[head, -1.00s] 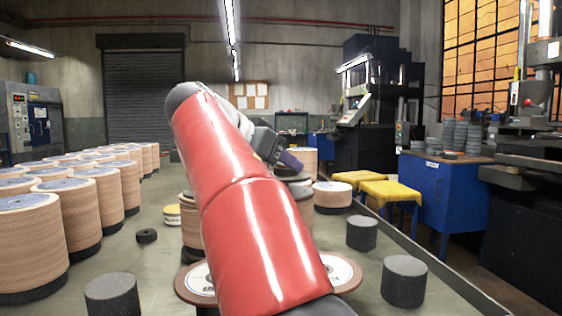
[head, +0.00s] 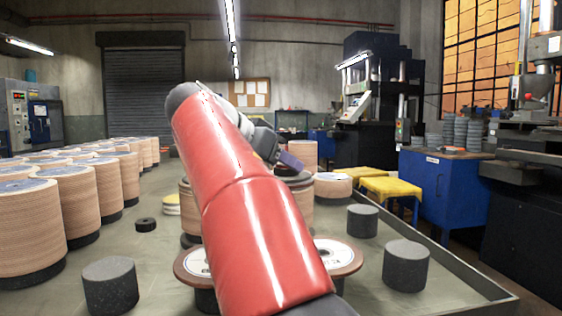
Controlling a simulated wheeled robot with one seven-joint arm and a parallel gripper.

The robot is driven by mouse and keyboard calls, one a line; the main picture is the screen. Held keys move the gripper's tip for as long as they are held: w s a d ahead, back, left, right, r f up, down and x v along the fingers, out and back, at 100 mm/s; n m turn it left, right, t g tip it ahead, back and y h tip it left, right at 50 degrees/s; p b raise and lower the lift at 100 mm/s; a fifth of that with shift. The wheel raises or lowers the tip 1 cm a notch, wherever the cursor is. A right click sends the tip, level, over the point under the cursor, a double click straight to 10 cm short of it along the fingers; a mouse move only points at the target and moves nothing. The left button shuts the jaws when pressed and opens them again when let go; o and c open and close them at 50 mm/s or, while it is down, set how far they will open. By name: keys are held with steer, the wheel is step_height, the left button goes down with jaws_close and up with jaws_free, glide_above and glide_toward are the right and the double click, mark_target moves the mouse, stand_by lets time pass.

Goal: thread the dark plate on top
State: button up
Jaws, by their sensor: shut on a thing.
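My gripper (head: 287,161) shows only in part beyond the red arm, over the stack in the middle. It is shut on the dark plate (head: 294,177), which shows as a thin dark rim at the top of a tan disc stack (head: 303,199). Most of the plate and the fingertips are hidden by my arm. I cannot tell whether the plate touches the stack or is just above it, nor how it lines up with any post.
Many tall tan disc stacks (head: 65,205) stand at left. Dark grey cylinders (head: 110,285) and (head: 406,265) stand near the front, another (head: 362,220) further back. A wide brown-rimmed disc (head: 344,254) lies partly behind my arm. The table's raised edge (head: 468,270) runs along the right.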

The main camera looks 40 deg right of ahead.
steer(key=o, duration=1.5)
steer(key=shift+c, duration=0.2)
steer(key=p+v, duration=0.1)
steer(key=v, duration=0.7)
steer(key=shift+d, duration=0.1)
